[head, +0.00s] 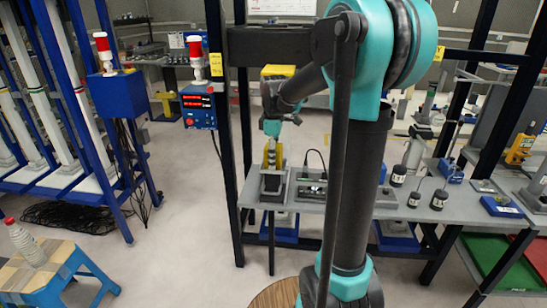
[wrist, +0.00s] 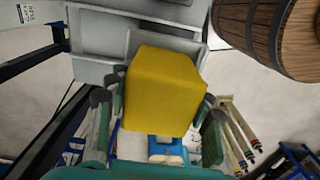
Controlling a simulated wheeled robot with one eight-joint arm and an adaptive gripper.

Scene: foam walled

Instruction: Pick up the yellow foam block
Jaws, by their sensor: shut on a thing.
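The yellow foam block (wrist: 163,90) fills the middle of the wrist view, tilted a little. My gripper (wrist: 157,104) is shut on it, with one dark-tipped finger against its left side and one against its right side. The block hides what lies directly behind it. In the head view my forearm runs from the teal joint to the wrist at the centre left. A yellow patch (head: 278,71) shows just above the wrist there. I cannot tell if that patch is the block. The fingers are not clear in that view.
A grey bench (head: 420,200) with several black weights and devices stands behind dark uprights. A wooden barrel (wrist: 272,35) shows in the wrist view. Open floor (head: 190,215) lies at the left middle.

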